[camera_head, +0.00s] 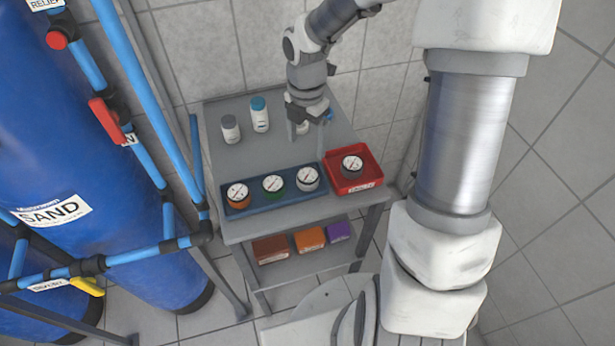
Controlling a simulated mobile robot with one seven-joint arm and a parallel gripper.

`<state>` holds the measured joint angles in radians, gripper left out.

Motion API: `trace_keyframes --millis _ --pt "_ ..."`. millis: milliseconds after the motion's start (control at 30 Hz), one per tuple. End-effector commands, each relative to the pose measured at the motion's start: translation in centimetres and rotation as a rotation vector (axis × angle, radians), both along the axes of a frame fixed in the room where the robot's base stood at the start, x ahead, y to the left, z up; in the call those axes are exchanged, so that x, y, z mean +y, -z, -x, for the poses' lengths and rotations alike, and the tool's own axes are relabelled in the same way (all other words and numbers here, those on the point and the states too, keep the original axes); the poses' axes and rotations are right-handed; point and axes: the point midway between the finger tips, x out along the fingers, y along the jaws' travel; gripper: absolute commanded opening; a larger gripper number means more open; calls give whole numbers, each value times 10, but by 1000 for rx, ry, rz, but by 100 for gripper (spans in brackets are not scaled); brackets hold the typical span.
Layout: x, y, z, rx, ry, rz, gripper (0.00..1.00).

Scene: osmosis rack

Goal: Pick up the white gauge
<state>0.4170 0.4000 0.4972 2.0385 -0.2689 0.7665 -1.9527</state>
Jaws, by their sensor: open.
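The white gauge (307,181), with a round dial and a pale body, sits at the right end of the blue tray (255,209). An orange gauge (238,202) and a green gauge (273,187) sit to its left in the same tray. My gripper (307,142) hangs fingers down above the grey table, behind the white gauge in the picture and apart from it. Its fingers are spread, and neither touches a gauge. A small pale object (302,127) shows between the fingers, farther back; it is partly hidden.
A red tray (372,178) holds another gauge (352,165) with a dark body. Two white bottles (230,130) (260,115) stand at the table's back left. Coloured boxes (309,239) sit on the lower shelf. Blue tanks (60,130) and pipes stand left; tiled wall is behind.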

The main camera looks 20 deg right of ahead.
Motion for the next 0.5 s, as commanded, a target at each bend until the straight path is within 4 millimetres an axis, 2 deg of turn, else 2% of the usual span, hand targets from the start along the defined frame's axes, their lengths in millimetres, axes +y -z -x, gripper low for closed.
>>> trace_keyframes --millis 33,200,333,500 --pt "0 14 1 4 -1 -1 86" --pt "0 50 1 4 1 1 86" --pt "0 66 1 2 0 1 86" --pt "-1 75 0 0 2 1 86"
